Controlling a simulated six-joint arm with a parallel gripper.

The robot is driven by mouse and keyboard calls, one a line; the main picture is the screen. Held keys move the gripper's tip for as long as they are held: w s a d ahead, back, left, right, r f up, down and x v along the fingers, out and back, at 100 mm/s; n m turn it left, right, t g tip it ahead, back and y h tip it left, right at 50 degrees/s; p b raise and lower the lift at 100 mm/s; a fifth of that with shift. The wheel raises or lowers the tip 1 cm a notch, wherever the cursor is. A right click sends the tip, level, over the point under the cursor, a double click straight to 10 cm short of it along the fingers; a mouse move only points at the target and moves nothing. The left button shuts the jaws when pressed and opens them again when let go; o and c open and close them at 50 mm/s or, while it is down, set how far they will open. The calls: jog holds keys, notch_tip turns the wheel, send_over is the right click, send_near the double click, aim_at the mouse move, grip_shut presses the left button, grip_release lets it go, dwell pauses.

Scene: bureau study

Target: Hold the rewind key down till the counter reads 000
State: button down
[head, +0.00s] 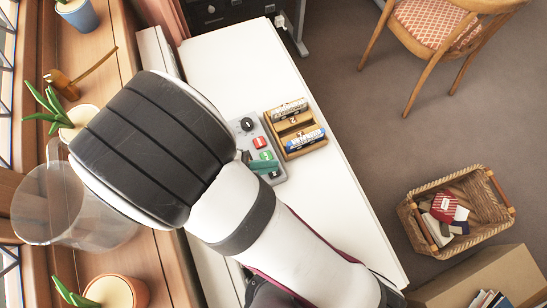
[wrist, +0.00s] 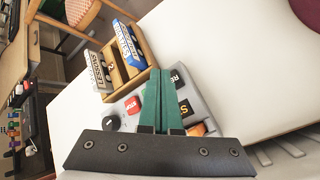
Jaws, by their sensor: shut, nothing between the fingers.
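A grey control box (head: 252,132) with coloured keys lies on the white desk. Whether the tips touch a key I cannot tell. No counter reading is legible; my arm and fingers hide part of the box.
A wooden holder (head: 284,127) with labelled cassette-like boxes stands right beside the control box. The white desk (head: 225,65) is otherwise mostly clear. A wicker basket (head: 415,212) and a chair (head: 440,25) stand on the floor. Potted plants line the left ledge.

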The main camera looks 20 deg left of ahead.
dwell(0.7)
jog(key=shift+f, duration=0.4)
jog(key=shift+f, duration=0.55)
dwell(0.4)
jog(key=shift+r, duration=0.1)
dwell(2.4)
jog(key=shift+r, duration=0.9)
jog(key=shift+r, duration=2.5)
